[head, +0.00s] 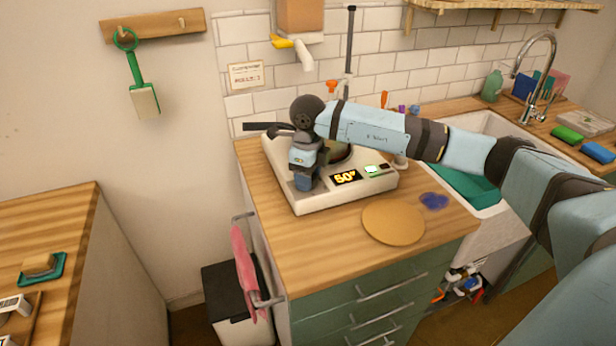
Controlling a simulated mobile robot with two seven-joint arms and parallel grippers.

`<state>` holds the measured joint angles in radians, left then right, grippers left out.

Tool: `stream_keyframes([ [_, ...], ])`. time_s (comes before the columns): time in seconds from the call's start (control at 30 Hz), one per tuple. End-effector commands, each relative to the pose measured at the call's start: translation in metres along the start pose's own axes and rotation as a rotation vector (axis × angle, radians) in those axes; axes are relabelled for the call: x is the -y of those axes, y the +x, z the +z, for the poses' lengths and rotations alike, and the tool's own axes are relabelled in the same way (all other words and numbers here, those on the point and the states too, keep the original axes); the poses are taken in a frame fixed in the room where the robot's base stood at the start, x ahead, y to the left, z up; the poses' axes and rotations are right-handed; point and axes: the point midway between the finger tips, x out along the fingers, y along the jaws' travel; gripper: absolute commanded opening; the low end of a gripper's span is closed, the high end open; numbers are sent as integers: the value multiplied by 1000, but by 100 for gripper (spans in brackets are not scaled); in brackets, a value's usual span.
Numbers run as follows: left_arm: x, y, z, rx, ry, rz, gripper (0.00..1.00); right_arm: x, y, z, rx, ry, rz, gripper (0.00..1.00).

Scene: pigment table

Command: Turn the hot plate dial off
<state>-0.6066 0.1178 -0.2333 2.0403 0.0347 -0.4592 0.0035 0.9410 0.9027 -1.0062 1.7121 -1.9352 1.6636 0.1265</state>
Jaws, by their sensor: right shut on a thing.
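The white hot plate (345,192) sits on the wooden counter, with a lit display (345,177) that seems to read 50° on its front face. My right arm reaches in from the right above it. My right gripper (304,184) points down at the front left of the hot plate and is shut on the dial there. The dial itself is hidden by the fingers. A dark pan or vessel on the plate is mostly hidden behind my arm. My left gripper is out of view.
A round wooden board (393,222) and a blue-purple patch (434,201) lie right of the hot plate. A sink (481,126) with a tap (540,75) stands further right. A pink towel (243,271) hangs at the counter's left end.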

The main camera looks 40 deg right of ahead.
Motion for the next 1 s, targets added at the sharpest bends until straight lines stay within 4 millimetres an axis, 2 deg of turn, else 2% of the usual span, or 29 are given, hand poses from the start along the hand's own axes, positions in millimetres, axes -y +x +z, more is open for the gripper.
stream_keyframes([
  [0.4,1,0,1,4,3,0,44,1,-2,0,3,-8,-2,25],
  [0.43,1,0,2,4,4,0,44,1,-2,0,3,-8,-2,50],
  [0.53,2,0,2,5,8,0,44,1,-2,0,2,-8,-2,73],
  [0.83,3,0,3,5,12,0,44,0,-2,0,1,-8,-1,74],
  [1.0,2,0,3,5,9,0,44,1,-19,1,3,-7,-3,74],
])
